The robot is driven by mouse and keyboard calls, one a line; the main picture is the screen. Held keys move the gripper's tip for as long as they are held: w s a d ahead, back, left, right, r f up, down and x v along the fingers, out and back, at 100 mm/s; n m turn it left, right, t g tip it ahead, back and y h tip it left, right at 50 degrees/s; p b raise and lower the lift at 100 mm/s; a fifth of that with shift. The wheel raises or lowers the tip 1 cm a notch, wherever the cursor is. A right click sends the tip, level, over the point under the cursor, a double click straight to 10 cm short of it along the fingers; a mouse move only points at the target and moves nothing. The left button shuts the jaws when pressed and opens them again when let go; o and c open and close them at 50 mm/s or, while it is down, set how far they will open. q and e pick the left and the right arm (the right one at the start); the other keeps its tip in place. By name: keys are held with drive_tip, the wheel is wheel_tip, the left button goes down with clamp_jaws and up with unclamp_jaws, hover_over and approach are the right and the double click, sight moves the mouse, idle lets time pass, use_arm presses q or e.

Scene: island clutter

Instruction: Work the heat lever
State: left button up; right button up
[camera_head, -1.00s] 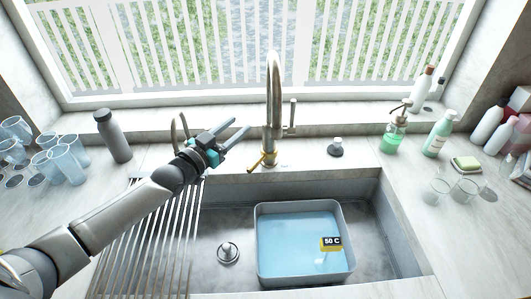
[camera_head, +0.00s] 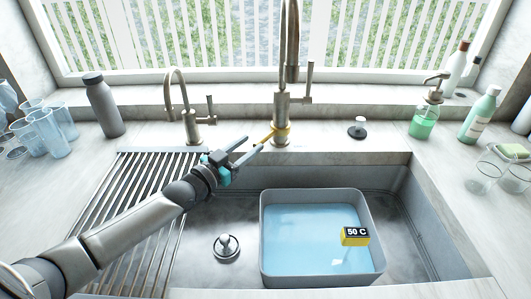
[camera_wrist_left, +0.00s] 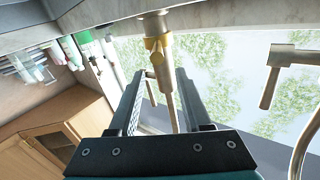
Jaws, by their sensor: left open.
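The tall steel faucet (camera_head: 283,110) stands behind the sink. A brass-yellow collar and lever (camera_head: 270,137), which looks like the heat lever, sits at its base and points towards the front left. In the left wrist view, the brass lever (camera_wrist_left: 167,95) runs down between the two fingers. My left gripper (camera_head: 254,144) is open at the lever, its fingers on either side; I cannot tell whether they touch it. My right gripper is not in view.
A smaller tap (camera_head: 190,120) stands left of the faucet, near my arm. The faucet has a side handle (camera_head: 308,85). A grey bottle (camera_head: 103,105) and several glasses are at left. A soap dispenser (camera_head: 424,120) and bottles are at right. A drying rack (camera_head: 130,205) covers the sink's left.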

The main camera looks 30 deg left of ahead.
sight(275, 131)
use_arm(q)
drive_tip(key=shift+w+d+f+b, duration=0.3)
drive_tip(key=shift+w+b, duration=0.25)
drive_tip(key=shift+w, duration=0.7)
drive_tip(key=shift+w+d+f+b, duration=0.3)
drive_tip(key=shift+w+b, duration=0.3)
drive_tip(key=shift+w, duration=0.6)
drive_tip(key=shift+w+d+f+b, duration=0.2)
drive_tip(key=shift+w+f+b, duration=0.25)
drive_tip(key=shift+w, duration=0.8)
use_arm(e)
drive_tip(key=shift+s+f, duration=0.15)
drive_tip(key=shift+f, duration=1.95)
use_arm(q)
drive_tip(key=shift+r, duration=0.1)
drive_tip(key=shift+c, duration=0.3)
clamp_jaws()
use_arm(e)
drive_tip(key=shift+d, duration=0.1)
